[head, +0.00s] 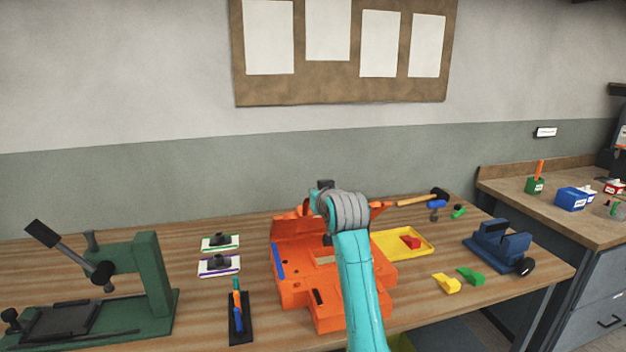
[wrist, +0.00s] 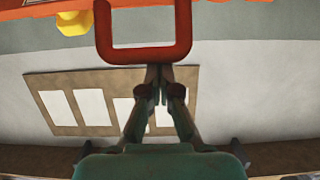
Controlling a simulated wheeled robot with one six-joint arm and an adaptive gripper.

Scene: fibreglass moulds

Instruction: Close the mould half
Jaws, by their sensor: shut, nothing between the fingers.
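The orange mould (head: 292,292) sits on the bench in the head view, partly hidden behind my arm. A raised orange part (head: 290,227) shows at its back edge; how far it leans is hard to tell. In the wrist view, a red U-shaped handle (wrist: 150,54) crosses the upper middle, with an orange surface (wrist: 220,14) along the top edge. My gripper (wrist: 160,74) is shut and empty, its fingertips at the handle's crossbar in the picture. Whether they touch it, I cannot tell. In the head view my arm hides the fingers.
A green press (head: 150,272) stands at the left, with two small trays (head: 219,265) and a black tool holder (head: 238,335) beside the mould. A yellow tray (head: 425,236), a hammer (head: 415,201) and a blue vise (head: 500,243) lie to the right.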

